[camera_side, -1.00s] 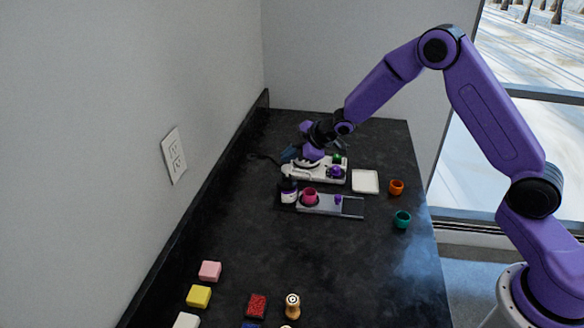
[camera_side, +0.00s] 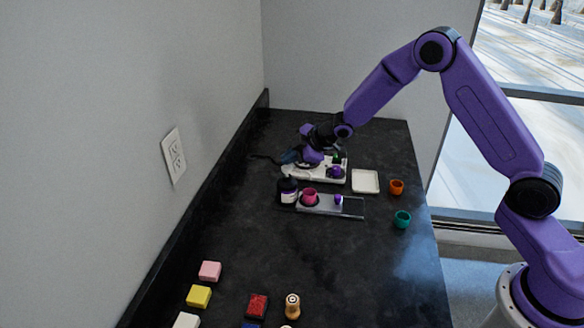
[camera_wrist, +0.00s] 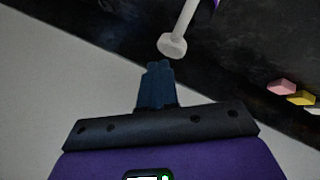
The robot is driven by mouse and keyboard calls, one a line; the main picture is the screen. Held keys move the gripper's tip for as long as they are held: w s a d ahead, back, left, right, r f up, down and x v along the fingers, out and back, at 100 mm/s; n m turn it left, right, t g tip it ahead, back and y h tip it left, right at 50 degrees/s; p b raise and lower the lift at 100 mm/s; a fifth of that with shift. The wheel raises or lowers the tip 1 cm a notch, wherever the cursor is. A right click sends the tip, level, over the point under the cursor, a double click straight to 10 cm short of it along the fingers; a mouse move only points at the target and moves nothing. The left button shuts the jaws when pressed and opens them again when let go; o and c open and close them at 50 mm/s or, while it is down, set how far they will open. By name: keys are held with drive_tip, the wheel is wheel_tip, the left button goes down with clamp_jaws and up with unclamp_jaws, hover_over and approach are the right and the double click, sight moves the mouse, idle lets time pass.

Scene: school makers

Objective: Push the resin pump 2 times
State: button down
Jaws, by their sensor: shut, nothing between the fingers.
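A dark bottle (camera_side: 288,190) with a pale label stands at the left end of the slide rail in the side view. It may be the resin pump, but its top is too small to make out. My gripper (camera_side: 290,156) is above and behind it, over the left part of a white device (camera_side: 325,178). In the wrist view my fingertips (camera_wrist: 159,66) are shut together and empty. Just beyond them is the knobbed end of a white rod (camera_wrist: 176,40), which I cannot identify surely. Contact between them cannot be told.
A pink cup (camera_side: 309,196) and a small purple piece (camera_side: 338,199) sit on the slide rail (camera_side: 352,207). A white tray (camera_side: 365,182), an orange cup (camera_side: 396,187) and a teal cup (camera_side: 402,219) stand to the right. Coloured blocks lie in front. The middle counter is clear.

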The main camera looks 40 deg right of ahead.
sight(290, 169)
drive_tip(key=shift+f, duration=0.7)
idle(0.9)
drive_tip(key=shift+r, duration=1.15)
drive_tip(key=shift+r, duration=0.1)
drive_tip(key=shift+r, duration=2.85)
drive_tip(key=shift+r, duration=0.1)
drive_tip(key=shift+f, duration=3.05)
